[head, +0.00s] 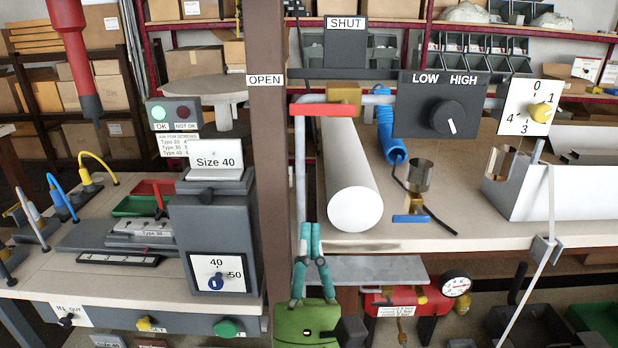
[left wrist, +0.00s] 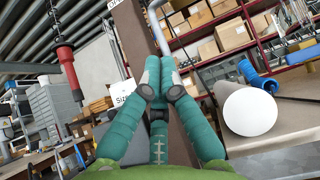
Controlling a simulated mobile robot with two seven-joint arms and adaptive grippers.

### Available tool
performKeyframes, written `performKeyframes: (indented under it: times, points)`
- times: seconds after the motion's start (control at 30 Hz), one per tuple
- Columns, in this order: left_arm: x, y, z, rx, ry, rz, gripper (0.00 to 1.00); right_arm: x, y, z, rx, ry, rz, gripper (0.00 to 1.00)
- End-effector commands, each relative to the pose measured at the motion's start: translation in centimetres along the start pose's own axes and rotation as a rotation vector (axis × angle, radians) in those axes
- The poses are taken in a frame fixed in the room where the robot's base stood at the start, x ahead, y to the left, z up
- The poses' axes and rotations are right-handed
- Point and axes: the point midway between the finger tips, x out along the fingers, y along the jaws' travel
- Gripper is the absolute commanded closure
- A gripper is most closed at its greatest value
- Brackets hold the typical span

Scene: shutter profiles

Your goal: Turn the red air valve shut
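The red air valve handle (head: 322,110) lies level on a yellow valve body (head: 344,98) in the grey pipe in the head view. It points left toward the OPEN label (head: 265,80) on the brown post; the SHUT label (head: 346,23) is above the valve. My left gripper (head: 310,228) is well below the handle, apart from it, pointing up beside the post. Its teal fingers look closed together with nothing between them, also in the left wrist view (left wrist: 160,80). The valve handle cannot be made out in the left wrist view. My right gripper is in neither view.
The brown post (head: 268,180) stands just left of my left gripper. A white roll (head: 354,205) lies on the bench to its right, near a LOW/HIGH knob box (head: 440,105). A grey machine (head: 215,235) stands left. A red tool (head: 75,50) hangs at upper left.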

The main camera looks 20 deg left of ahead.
Motion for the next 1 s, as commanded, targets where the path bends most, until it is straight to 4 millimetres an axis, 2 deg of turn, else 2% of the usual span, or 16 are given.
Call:
performKeyframes:
  times: [0.17,0.33,0.6,0.8,1.0]
  points:
    - [1.9,0.3,0.6,-0.020,-0.005,0.010,1.00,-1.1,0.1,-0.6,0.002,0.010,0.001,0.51]
    - [5.5,0.3,0.8,-0.017,-0.006,0.010,1.00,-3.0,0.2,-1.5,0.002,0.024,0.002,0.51]
    - [11.0,0.3,1.0,-0.017,-0.004,0.008,1.00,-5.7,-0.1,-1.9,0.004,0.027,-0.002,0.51]
    - [12.6,0.3,2.8,-0.015,-0.003,0.007,1.00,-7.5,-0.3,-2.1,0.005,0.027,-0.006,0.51]
    - [12.9,0.3,3.2,-0.015,-0.003,0.007,1.00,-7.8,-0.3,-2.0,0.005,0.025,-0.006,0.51]
